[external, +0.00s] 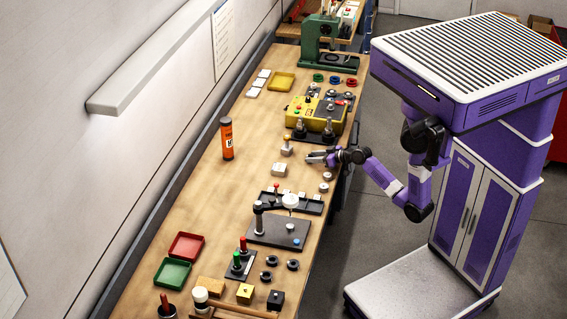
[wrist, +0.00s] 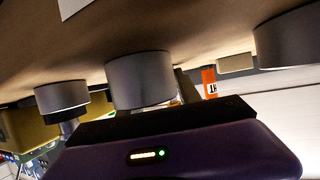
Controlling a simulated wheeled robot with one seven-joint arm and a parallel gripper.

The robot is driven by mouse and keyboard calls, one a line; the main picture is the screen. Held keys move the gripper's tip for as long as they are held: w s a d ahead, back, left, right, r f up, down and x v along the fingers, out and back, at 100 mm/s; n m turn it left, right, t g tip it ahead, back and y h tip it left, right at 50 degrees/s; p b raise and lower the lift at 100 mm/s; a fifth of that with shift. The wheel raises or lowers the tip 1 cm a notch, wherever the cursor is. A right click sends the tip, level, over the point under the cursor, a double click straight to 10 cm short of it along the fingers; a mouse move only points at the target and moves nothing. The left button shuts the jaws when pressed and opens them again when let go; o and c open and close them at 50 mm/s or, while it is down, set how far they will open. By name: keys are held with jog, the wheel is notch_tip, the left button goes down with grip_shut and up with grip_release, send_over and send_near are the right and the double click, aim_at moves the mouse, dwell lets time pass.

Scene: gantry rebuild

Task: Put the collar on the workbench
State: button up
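Small grey round pieces that look like collars stand near the workbench's right edge in the external view: one (external: 328,175) just below my gripper and one (external: 323,187) lower down. The workbench (external: 190,205) is a long wooden top. My gripper (external: 318,158) is low over the bench beside these pieces. In the wrist view, tilted so the bench is at the top, a grey cylinder (wrist: 140,80) stands right by my gripper, partly hidden by its dark palm. Other grey cylinders (wrist: 62,97) (wrist: 290,38) stand to each side. The fingertips are not clear, so I cannot tell whether they grip anything.
A black rack (external: 312,206) and a dark plate with a post (external: 270,232) are in front. Bare bench lies around the canister.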

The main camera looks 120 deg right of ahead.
jog(key=o, duration=0.4)
jog(key=shift+o, duration=0.2)
jog(key=shift+a+r, duration=0.1)
jog(key=shift+r, duration=0.1)
jog(key=v, duration=1.1)
jog(key=shift+s+b, duration=0.1)
jog(key=shift+b, duration=0.25)
jog(key=shift+s+a+r, duration=0.15)
jog(key=shift+a, duration=0.2)
